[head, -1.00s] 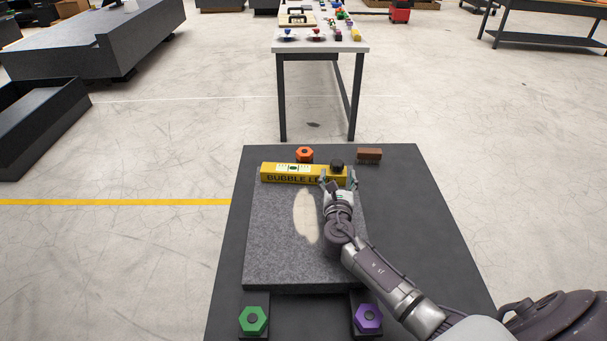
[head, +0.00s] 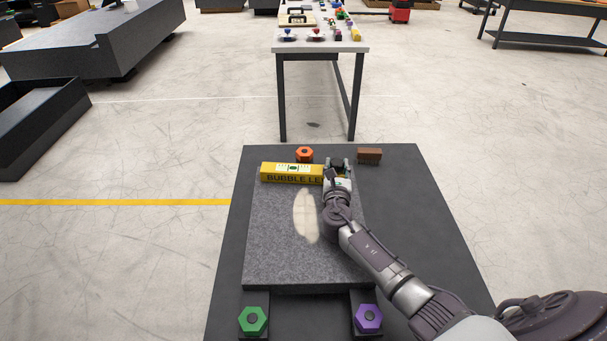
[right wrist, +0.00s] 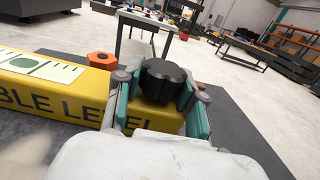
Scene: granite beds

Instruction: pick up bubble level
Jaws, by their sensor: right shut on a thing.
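The yellow bubble level (head: 291,173) lies along the far edge of the grey granite slab (head: 275,230). It has a white and green vial window on top and black lettering on its near side. My right gripper (head: 339,164) is at the level's right end. In the right wrist view the gripper (right wrist: 166,95) is shut on the black knob (right wrist: 163,80) on top of the yellow level (right wrist: 55,90), with teal pads on both sides of it. The level appears to rest on the slab. My left gripper is not in view.
An orange hex knob (head: 304,154) and a brown block (head: 369,155) stand beyond the level. A green hex knob (head: 253,320) and a purple one (head: 368,318) are at the near side. A pale patch (head: 306,216) marks the slab. A table (head: 320,47) stands farther off.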

